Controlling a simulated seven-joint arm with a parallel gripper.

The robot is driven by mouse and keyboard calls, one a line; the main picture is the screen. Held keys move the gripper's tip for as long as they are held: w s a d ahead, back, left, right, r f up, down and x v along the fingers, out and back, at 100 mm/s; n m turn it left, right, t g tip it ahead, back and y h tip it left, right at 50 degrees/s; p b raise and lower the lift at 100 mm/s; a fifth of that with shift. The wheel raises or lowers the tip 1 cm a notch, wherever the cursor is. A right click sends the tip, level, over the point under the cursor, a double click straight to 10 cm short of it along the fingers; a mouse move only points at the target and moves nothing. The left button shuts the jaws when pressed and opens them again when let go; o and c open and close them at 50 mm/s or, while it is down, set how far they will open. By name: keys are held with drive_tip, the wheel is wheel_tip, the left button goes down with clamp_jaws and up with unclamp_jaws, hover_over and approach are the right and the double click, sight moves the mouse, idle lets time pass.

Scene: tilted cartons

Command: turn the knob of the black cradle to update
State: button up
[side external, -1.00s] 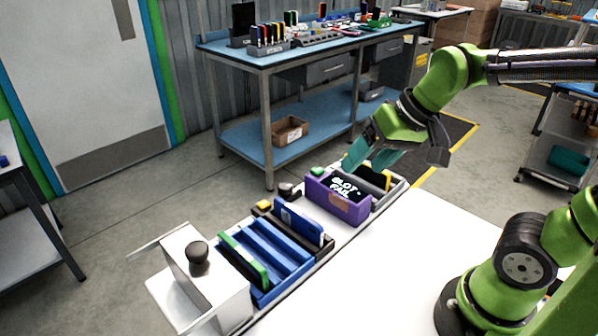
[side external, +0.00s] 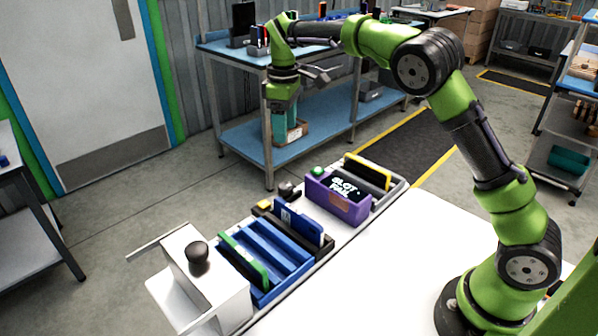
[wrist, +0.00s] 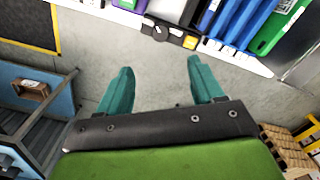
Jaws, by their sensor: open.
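The black cradle (side external: 318,250) stands on the white table between a blue rack and a purple box, with a blue card (side external: 298,222) upright in it. A yellow button (side external: 264,204) and a dark knob (side external: 286,189) sit at its far end. In the wrist view the dark knob (wrist: 160,32) shows at the top, beside the yellow button (wrist: 190,42). Its setting is too small to read. My gripper (side external: 288,138) is open and empty, pointing down in the air above the knob in the picture. Its teal fingertips (wrist: 160,68) are apart from everything.
The purple box (side external: 352,208) reads "SLOT FAIL" and has a green button (side external: 317,171). A grey cradle (side external: 388,190) holds a yellow-edged card. The blue rack (side external: 262,295) holds a green card. A white box (side external: 215,285) with a black ball handle stands front left.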

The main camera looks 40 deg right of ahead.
sight(287, 186)
wheel_tip(287, 186, down, 17)
drive_tip(key=shift+r, duration=0.1)
idle(0.3)
drive_tip(key=shift+c, duration=0.2)
drive_tip(key=c, duration=1)
